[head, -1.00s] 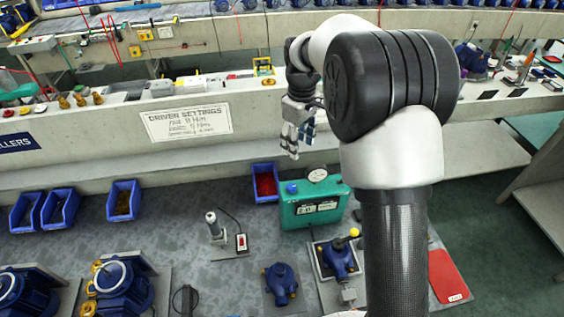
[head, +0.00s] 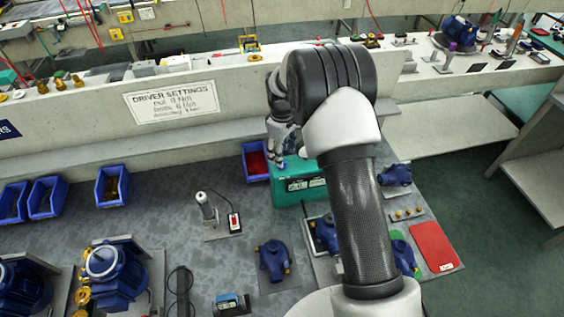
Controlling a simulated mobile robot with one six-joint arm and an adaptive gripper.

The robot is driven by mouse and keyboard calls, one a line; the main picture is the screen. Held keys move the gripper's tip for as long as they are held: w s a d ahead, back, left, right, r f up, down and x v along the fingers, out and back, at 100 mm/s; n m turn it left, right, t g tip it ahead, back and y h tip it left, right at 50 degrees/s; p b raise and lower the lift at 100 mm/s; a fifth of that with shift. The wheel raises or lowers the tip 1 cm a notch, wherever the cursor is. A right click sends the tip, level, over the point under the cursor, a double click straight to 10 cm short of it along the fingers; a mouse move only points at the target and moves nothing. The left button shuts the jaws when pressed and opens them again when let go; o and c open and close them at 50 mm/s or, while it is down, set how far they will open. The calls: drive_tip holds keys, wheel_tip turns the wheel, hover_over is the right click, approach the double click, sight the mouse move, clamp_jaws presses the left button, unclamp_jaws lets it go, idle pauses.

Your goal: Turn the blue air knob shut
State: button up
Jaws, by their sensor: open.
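The teal box (head: 292,188) stands on the grey bench, right of a blue bin with red contents. The blue air knob sat on the left of its top in the earlier picture; now I cannot make it out clearly, as my gripper covers that spot. My gripper (head: 275,160) is open and points down at the left end of the box top. It is small here, so I cannot tell whether its fingers are around the knob or just above it. The round gauge on the box is hidden behind my arm.
A blue bin (head: 256,161) stands close to the left of the box. A driver (head: 207,207) stands upright on the bench further left. A blue pump part (head: 273,261) lies in front, and a red mat (head: 434,246) lies at right. A concrete ledge runs behind.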

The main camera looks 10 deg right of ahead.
drive_tip(key=shift+f, duration=2.15)
drive_tip(key=c, duration=1)
drive_tip(key=shift+c, duration=0.2)
